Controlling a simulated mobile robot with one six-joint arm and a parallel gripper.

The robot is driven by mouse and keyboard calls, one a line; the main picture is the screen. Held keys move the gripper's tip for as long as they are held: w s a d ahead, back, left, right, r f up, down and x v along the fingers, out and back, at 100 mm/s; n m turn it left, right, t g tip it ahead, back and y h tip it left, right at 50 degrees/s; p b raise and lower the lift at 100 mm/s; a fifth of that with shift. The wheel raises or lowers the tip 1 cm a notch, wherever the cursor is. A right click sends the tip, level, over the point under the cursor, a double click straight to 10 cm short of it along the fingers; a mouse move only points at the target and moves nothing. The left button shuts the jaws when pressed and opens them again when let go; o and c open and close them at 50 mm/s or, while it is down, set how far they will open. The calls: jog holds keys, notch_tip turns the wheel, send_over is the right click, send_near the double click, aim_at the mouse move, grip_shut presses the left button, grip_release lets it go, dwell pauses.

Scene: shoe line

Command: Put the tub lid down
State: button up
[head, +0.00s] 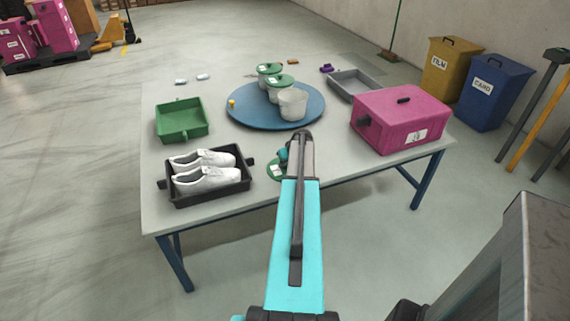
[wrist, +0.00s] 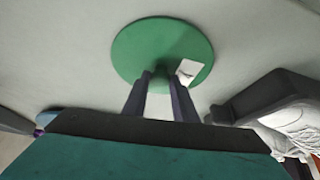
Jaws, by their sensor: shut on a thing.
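The green tub lid (wrist: 150,45), round with a white label, is held between the two dark fingers of my gripper (wrist: 160,76). In the head view the lid (head: 274,170) shows partly behind my arm, over the front part of the table. I cannot tell whether it touches the tabletop. My gripper is mostly hidden by the arm there. A white tub without a lid (head: 292,106) stands on the blue round turntable (head: 247,116). Two tubs with green lids (head: 280,82) stand behind it.
A black tray (head: 208,194) with white shoes is left of the lid; a green tray (head: 181,134) is behind it. A pink box (head: 402,132) stands at right, a grey tray (head: 353,86) at the back. Bare tabletop (head: 335,150) lies between my arm and the pink box.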

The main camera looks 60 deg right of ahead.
jog(key=shift+f, duration=0.2)
jog(key=o, duration=1)
jog(key=shift+r, duration=0.1)
jog(key=shift+o, duration=0.2)
jog(key=shift+r, duration=0.2)
jog(key=b+v, duration=0.1)
jog(key=v, duration=1.1)
jog(key=shift+f, duration=0.1)
